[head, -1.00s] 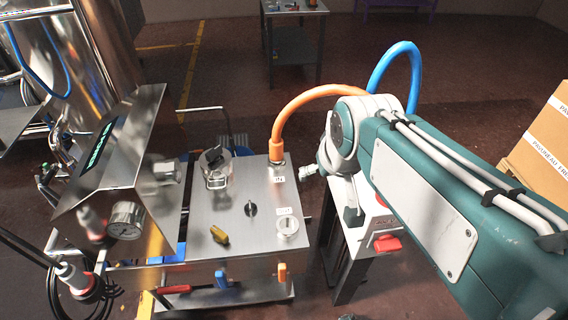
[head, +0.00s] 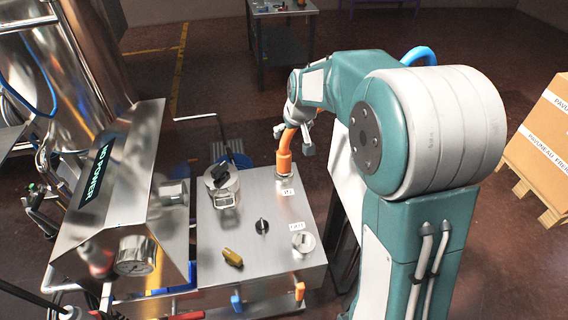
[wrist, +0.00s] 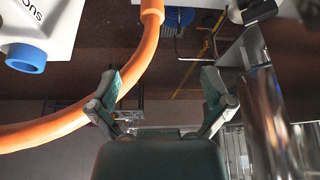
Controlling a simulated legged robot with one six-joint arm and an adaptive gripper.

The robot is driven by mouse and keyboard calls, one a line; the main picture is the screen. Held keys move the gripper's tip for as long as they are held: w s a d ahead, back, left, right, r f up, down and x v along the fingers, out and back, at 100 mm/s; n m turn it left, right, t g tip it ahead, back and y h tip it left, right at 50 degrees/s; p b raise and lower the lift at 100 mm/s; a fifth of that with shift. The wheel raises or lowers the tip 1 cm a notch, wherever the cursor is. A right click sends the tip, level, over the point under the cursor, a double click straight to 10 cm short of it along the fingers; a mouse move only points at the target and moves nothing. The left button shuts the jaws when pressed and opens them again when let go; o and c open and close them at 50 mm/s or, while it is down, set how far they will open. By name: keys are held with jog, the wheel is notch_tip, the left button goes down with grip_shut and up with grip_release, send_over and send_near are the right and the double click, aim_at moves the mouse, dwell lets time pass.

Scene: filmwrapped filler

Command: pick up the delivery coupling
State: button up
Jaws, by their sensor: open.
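The orange coupling (head: 284,160), which I take for the delivery coupling, stands upright on a port in the machine's steel top in the head view. Its orange hose bends up behind my gripper (head: 293,140), which is just above the coupling. In the wrist view, my gripper (wrist: 160,82) has its two fingers spread wide with nothing held. The orange hose (wrist: 135,75) curves past the left finger there; I cannot tell whether it touches. The coupling itself is not clear in the wrist view.
A power panel (head: 110,180) rises at left. Boxes (head: 550,140) stand right.

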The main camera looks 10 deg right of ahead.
send_over(283, 152)
jog(key=s, duration=0.2)
notch_tip(283, 152, down, 12)
jog(key=r, duration=0.1)
jog(key=x, duration=0.5)
jog(key=shift+s+d+f, duration=0.1)
jog(key=shift+d+f, duration=0.1)
jog(key=shift+f, duration=0.3)
jog(key=x, duration=0.5)
jog(key=shift+d+f, duration=0.25)
jog(key=shift+f, duration=0.1)
jog(key=c, duration=1.2)
